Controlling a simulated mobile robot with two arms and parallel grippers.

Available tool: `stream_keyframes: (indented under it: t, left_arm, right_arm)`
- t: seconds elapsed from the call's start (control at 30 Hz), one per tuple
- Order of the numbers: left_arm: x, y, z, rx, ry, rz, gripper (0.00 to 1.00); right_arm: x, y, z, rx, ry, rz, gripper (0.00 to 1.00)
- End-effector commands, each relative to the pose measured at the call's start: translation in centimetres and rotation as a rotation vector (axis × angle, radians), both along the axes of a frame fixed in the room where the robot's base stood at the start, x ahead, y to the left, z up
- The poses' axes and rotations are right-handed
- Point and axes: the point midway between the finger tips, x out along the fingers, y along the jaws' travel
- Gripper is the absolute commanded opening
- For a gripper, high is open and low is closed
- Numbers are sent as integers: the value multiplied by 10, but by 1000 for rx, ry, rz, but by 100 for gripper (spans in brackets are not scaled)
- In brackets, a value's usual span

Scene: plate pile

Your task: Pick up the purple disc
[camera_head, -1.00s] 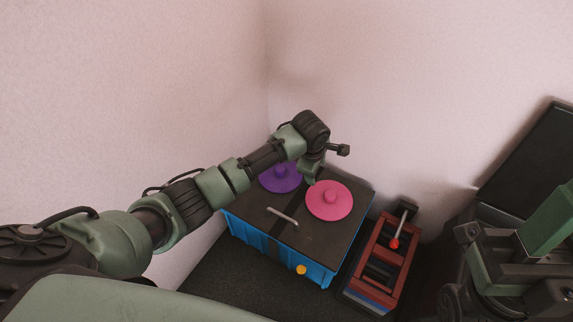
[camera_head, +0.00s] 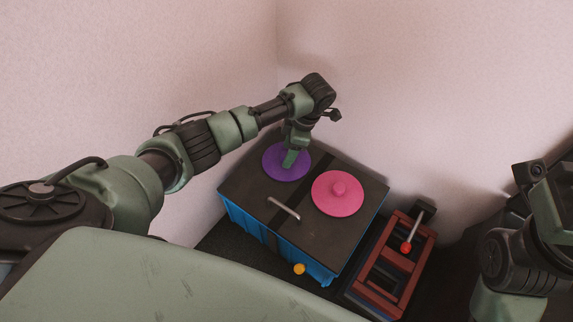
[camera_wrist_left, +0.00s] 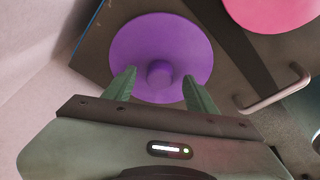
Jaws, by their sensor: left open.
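The purple disc (camera_head: 276,168) lies flat on the dark top of a blue box, toward its back left corner. In the left wrist view the purple disc (camera_wrist_left: 160,42) has a raised round knob at its middle. My left gripper (camera_head: 290,160) is over the disc, with its fingers pointing down at it. In the left wrist view the left gripper (camera_wrist_left: 160,80) is open, one finger on each side of the knob and nothing held. I cannot tell how high the fingertips are above the disc. My right arm shows at the right edge, but its fingers are not visible.
A pink disc (camera_head: 336,203) with a knob lies on the same box top (camera_head: 250,186), right of the purple one. A metal handle (camera_head: 284,208) stands up near the front. A red rack (camera_head: 391,262) is right of the box. Walls close in behind.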

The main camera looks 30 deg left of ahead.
Motion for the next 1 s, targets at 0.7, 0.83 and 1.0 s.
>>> stream_keyframes:
  t: [0.7, 0.83, 1.0]
  left_arm:
    - [-1, 2, -7, -1, -1, -1, 0]
    - [-1, 2, -6, -1, -1, -1, 0]
    - [-1, 1, 3, -1, -1, -1, 0]
  right_arm:
    - [-2, 1, 3, -1, -19, -1, 33]
    - [-1, 0, 3, -2, -15, -1, 33]
    - [1, 0, 3, -1, 2, 0, 33]
